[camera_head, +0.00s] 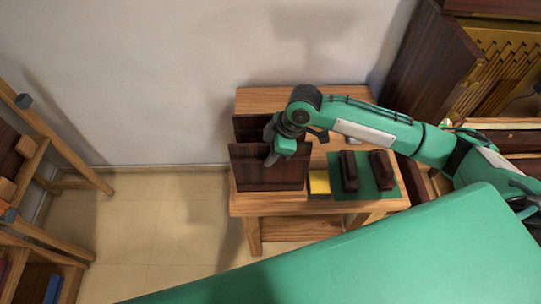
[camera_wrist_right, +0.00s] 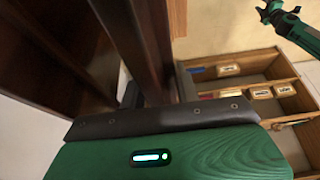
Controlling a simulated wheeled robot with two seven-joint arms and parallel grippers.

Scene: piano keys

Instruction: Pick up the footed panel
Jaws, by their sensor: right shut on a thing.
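The footed panel (camera_head: 268,174) is a dark brown wooden board standing upright at the left front of the wooden table. Its feet cannot be made out. My right gripper (camera_head: 277,152) reaches down over its top edge and is shut on it, with one finger in front of the near face. In the right wrist view the dark board (camera_wrist_right: 138,40) runs between the fingers (camera_wrist_right: 155,92). A green arm with a small dark end piece (camera_wrist_right: 273,13), seemingly my left one, shows at the top right there; its jaws are too small to judge.
Another dark panel (camera_head: 252,125) stands just behind. A yellow-and-black block (camera_head: 319,184) lies right of the panel, beside a green mat (camera_head: 367,190) with two dark blocks. A wooden rack (camera_head: 50,140) stands at the left. The floor (camera_head: 150,220) between is clear.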

